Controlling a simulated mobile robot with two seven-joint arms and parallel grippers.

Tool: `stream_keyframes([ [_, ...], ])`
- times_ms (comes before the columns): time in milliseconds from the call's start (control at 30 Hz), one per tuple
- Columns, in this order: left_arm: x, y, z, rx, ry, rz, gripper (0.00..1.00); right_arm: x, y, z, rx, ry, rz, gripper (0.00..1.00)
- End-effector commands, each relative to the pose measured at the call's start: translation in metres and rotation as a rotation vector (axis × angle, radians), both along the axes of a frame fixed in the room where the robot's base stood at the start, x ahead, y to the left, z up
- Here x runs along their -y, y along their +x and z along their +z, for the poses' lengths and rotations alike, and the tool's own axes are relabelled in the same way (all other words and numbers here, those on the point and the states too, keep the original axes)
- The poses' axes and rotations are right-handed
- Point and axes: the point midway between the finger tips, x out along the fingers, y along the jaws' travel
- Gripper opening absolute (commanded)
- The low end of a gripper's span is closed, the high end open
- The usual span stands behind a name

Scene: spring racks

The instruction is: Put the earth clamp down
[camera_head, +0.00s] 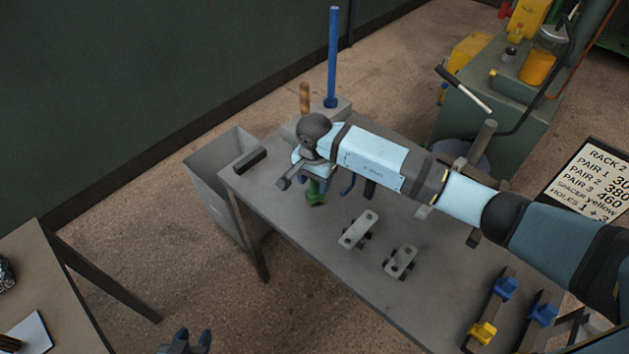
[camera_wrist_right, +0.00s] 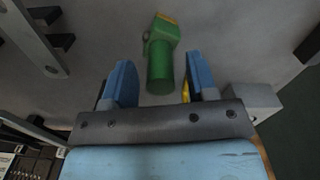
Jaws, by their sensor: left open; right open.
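A green clamp-like piece with a cylindrical handle, which I take for the earth clamp (camera_wrist_right: 160,66), is on the grey table top. It also shows below my right wrist in the head view (camera_head: 316,193). My right gripper (camera_wrist_right: 162,80) is open, with its two blue fingers on either side of the green handle and gaps visible between. A yellow bit shows beside the right-hand finger. I cannot tell the height of the fingers above the table. My left gripper (camera_head: 188,342) is open and empty at the bottom edge of the head view, away from the table.
The grey table (camera_head: 300,240) bears two light plates with holes (camera_head: 358,229) (camera_head: 400,261), a dark block (camera_head: 250,159), a blue post (camera_head: 333,60) and blue-and-yellow fixtures (camera_head: 492,310). A grey bin (camera_head: 215,190) stands at its left. My right arm hides the table's far side.

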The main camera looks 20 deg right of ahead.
Motion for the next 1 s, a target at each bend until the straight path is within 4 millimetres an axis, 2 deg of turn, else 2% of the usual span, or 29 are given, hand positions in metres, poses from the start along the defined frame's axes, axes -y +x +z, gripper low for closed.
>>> stream_keyframes([
  [300,0.000,0.000,-0.012,0.001,0.000,0.000,0.43,0.001,0.001,0.067,0.007,-0.001,0.002,0.53],
  [500,0.000,0.000,-0.016,0.001,0.000,0.000,0.43,0.001,0.001,0.100,0.005,-0.001,0.000,0.53],
  [700,0.000,0.000,-0.016,0.002,-0.001,0.000,0.43,0.000,0.000,0.112,0.002,-0.001,0.000,0.53],
  [1000,0.000,0.001,-0.016,0.003,-0.001,0.000,0.43,0.000,0.000,0.113,0.001,0.000,0.000,0.53],
])
